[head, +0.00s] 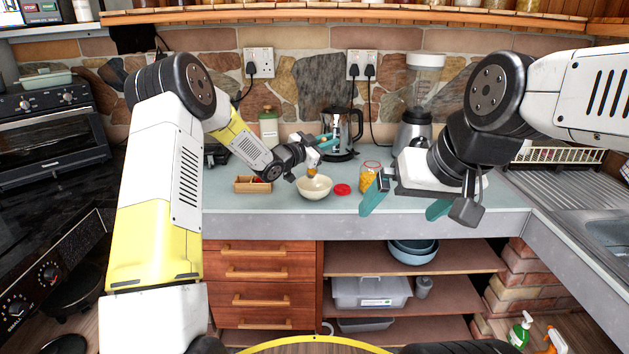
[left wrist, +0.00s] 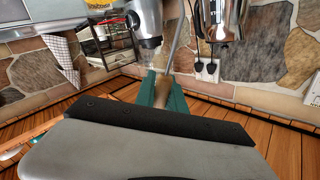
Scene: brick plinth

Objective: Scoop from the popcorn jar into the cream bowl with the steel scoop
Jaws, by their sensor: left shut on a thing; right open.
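The cream bowl (head: 314,190) stands upright on the counter. My left gripper (head: 326,139) is above it, shut on the handle of the steel scoop. The left wrist view shows the teal fingers (left wrist: 163,97) around the brown handle, with the steel scoop's (left wrist: 178,38) thin shaft leading away. A small orange-yellow patch at the scoop end shows just over the bowl in the head view; how full it is cannot be told. The popcorn jar (head: 369,178), clear with yellow-orange contents, stands open right of the bowl. My right gripper (head: 402,211) is open and empty near the counter's front edge.
A red lid (head: 342,189) lies between bowl and jar. A wooden box (head: 252,185) is left of the bowl. A kettle (head: 344,135), a green-capped bottle (head: 268,128) and a blender (head: 413,125) stand behind. The counter front left of the bowl is clear.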

